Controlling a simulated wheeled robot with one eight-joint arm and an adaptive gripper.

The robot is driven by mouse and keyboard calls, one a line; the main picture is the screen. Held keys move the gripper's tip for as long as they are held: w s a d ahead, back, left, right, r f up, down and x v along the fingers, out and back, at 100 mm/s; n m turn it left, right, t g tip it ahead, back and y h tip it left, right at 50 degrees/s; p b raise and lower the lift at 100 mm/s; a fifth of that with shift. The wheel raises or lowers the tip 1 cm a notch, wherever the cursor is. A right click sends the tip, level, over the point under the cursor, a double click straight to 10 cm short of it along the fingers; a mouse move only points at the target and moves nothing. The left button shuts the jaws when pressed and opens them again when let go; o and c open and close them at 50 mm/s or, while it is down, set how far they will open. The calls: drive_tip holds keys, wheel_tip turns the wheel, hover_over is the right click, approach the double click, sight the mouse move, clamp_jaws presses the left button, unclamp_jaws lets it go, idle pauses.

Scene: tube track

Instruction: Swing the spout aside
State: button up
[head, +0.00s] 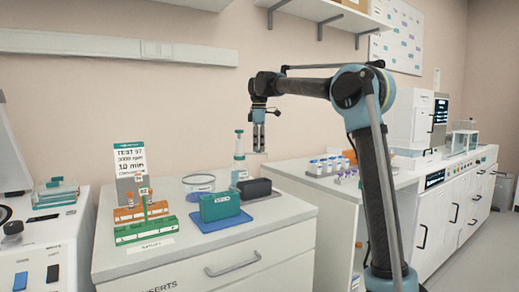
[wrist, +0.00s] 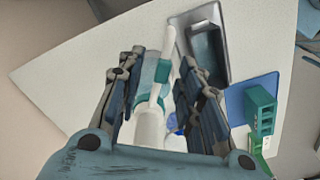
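A bottle with a teal-and-white top (head: 239,160) stands upright at the back of the near counter. In the wrist view, its white and teal dispenser head (wrist: 150,125) shows between my fingers, with a slim white arm that looks like the spout (wrist: 168,42) and a teal part beside it. My gripper (head: 258,148) points down, just right of the bottle top in the head view. Its fingers stand apart in the wrist view (wrist: 165,65), with a gap around the white parts. I cannot tell whether either finger touches them. The lower bottle is partly hidden by my fingers.
A dark box on a grey tray (wrist: 180,24) is close to the bottle. A teal rack (head: 220,205) sits on a blue mat, with orange and green racks (head: 146,229) to its left. A round clear dish (head: 198,183) lies behind.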

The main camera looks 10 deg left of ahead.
wheel_tip(320, 180, up, 11)
idle(0.5)
drive_tip(key=shift+w+d+r, duration=0.1)
drive_tip(key=shift+d, duration=0.05)
drive_tip(key=s+d+f+m, duration=0.3)
drive_tip(key=s+d+f, duration=0.15)
drive_tip(key=d, duration=0.45)
drive_tip(key=s+d+f+m+t, duration=0.1)
drive_tip(key=s+d+f+m, duration=0.35)
drive_tip(key=d, duration=0.45)
drive_tip(key=s+d+f+m, duration=0.2)
drive_tip(key=s+d+f, duration=0.25)
drive_tip(key=d, duration=0.45)
drive_tip(key=s+d+f+m, duration=0.3)
drive_tip(key=s+d+f, duration=0.1)
drive_tip(key=s+f, duration=0.4)
drive_tip(key=s+d+f+m, duration=0.3)
drive_tip(key=s+d+f, duration=0.2)
drive_tip(key=f, duration=0.8)
drive_tip(key=s+d+f+m+t, duration=0.1)
drive_tip(key=s+d+f+m, duration=0.3)
drive_tip(key=s+f, duration=0.6)
drive_tip(key=shift+s+d+f, duration=0.2)
drive_tip(key=shift+s+f, duration=0.15)
drive_tip(key=shift+s, duration=0.05)
